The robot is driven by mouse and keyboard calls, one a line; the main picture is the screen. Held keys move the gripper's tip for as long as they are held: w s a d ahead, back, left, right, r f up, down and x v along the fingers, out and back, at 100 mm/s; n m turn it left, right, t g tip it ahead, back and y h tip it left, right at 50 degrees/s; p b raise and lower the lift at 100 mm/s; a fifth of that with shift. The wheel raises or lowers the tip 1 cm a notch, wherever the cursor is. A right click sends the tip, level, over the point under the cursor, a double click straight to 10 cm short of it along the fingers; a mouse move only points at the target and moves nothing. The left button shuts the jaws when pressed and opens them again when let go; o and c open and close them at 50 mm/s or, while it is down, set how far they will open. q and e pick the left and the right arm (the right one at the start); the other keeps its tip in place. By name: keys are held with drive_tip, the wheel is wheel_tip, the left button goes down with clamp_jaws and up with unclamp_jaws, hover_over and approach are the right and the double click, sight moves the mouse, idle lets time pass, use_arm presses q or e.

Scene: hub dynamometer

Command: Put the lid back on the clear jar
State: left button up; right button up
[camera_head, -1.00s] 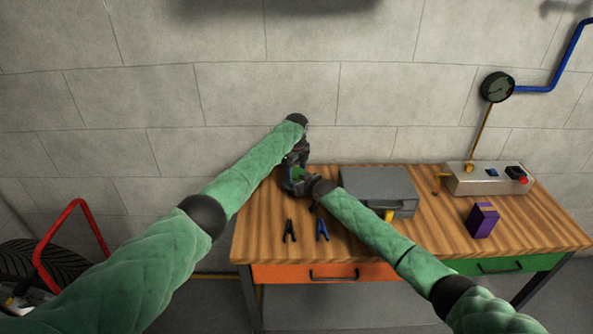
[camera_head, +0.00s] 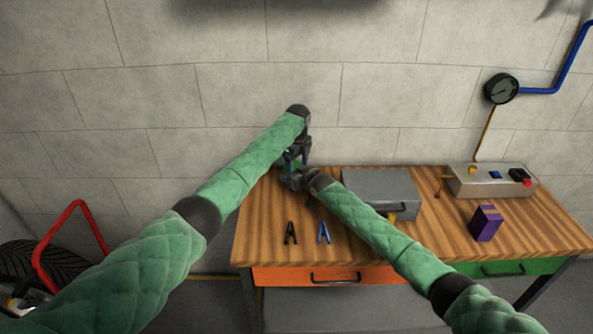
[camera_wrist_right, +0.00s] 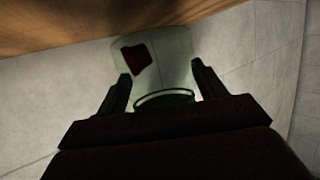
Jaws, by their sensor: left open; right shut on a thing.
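The clear jar (camera_wrist_right: 175,50) shows in the right wrist view, pale and see-through, with a dark red patch on it. My right gripper (camera_wrist_right: 162,82) is shut on the jar, with one finger on each side. A green round rim (camera_wrist_right: 165,98) shows at the jar's near end; I cannot tell whether it is the lid seated on the jar. In the head view, my left gripper (camera_head: 296,158) is open, just above my right gripper (camera_head: 292,181), at the bench's back left corner. A little green shows between them; the jar is mostly hidden there.
A grey case (camera_head: 380,190) stands close right of the grippers on the wooden bench (camera_head: 265,235). Black clips (camera_head: 290,232) and blue clips (camera_head: 324,232) lie at the front. A purple box (camera_head: 485,223) and a control box (camera_head: 490,181) are further right.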

use_arm(q)
drive_tip(key=r, duration=0.2)
drive_tip(key=d+r, duration=0.1)
drive_tip(key=shift+r, duration=0.35)
drive_tip(key=shift+c, duration=0.4)
use_arm(e)
drive_tip(key=shift+d+f, duration=0.45)
drive_tip(key=shift+f, duration=0.05)
use_arm(q)
drive_tip(key=shift+o, duration=0.4)
drive_tip(key=shift+w+a+r, duration=0.15)
drive_tip(key=shift+a+r, duration=0.05)
drive_tip(key=shift+r, duration=0.05)
use_arm(e)
drive_tip(key=shift+f, duration=0.25)
use_arm(q)
drive_tip(key=shift+r, duration=0.15)
use_arm(e)
drive_tip(key=shift+r, duration=0.3)
use_arm(q)
drive_tip(key=shift+a, duration=0.2)
use_arm(e)
drive_tip(key=o, duration=1.9)
drive_tip(key=shift+a, duration=0.1)
drive_tip(key=shift+o, duration=0.2)
drive_tip(key=shift+s, duration=0.1)
